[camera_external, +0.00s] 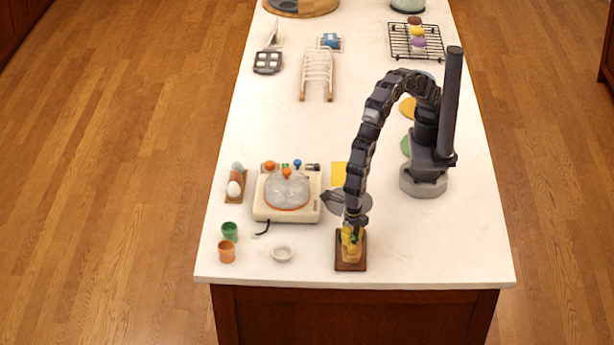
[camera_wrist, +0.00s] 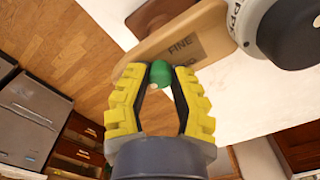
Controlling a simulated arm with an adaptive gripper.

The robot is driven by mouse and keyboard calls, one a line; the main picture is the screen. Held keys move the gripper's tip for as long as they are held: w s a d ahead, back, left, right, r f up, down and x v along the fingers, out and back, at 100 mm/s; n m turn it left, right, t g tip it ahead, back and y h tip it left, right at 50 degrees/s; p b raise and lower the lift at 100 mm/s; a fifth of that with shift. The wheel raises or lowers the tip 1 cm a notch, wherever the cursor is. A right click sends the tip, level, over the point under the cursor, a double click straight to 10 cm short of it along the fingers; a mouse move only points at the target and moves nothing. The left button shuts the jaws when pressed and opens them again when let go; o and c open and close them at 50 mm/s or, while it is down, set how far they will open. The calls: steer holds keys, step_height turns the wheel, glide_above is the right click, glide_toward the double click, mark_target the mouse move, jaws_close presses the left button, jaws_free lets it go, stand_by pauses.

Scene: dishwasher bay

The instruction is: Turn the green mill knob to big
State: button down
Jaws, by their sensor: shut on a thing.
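The green mill knob (camera_wrist: 160,74) shows in the wrist view between the yellow-padded fingertips of my gripper (camera_wrist: 160,82). My gripper is shut on it. A small light mark shows on the knob's near side. Behind it lies a tan wooden board (camera_wrist: 150,50) with a label reading "FINE" and a second word partly covered. In the external view my gripper (camera_external: 352,232) points down at the mill, which stands on a brown wooden base (camera_external: 350,266) near the counter's front edge. The fingers hide most of the mill there.
A white appliance with a clear dome (camera_external: 287,190) stands left of the mill. A grey round thing (camera_external: 338,202) lies close behind my gripper.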

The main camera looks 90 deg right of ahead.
mark_target(353, 238)
stand_by(0.3)
steer(key=c, duration=0.8)
jaws_free()
steer(key=shift+r, duration=0.1)
step_height(353, 238, up, 12)
steer(key=shift+f, duration=0.1)
